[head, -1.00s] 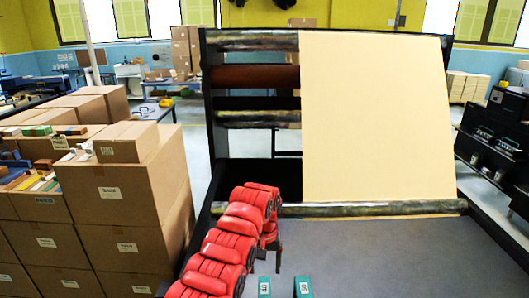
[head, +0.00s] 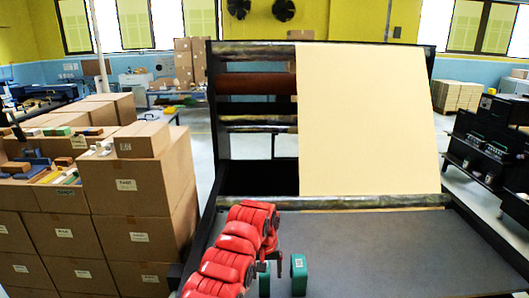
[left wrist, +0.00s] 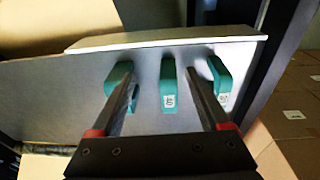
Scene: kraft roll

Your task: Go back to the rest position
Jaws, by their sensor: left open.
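My left arm, red, comes in from the bottom left of the head view. Its gripper (head: 279,264) is over the front of the grey table (head: 350,245), close to the green blocks. In the left wrist view the two fingers (left wrist: 163,78) are apart. A green block with a white label (left wrist: 168,90) appears between them; I cannot tell how deep it lies. Another green block (left wrist: 118,76) is by the left finger and a third (left wrist: 218,78) by the right one, each partly covered. In the head view two green blocks show (head: 299,274). My right gripper is out of view.
A black frame (head: 213,110) stands behind the table with metal rollers, a brown roll (head: 250,84) and a hanging kraft sheet (head: 367,120). Stacked cartons (head: 145,200) crowd the left side. Black shelving (head: 487,150) is at the right. The table's middle is clear.

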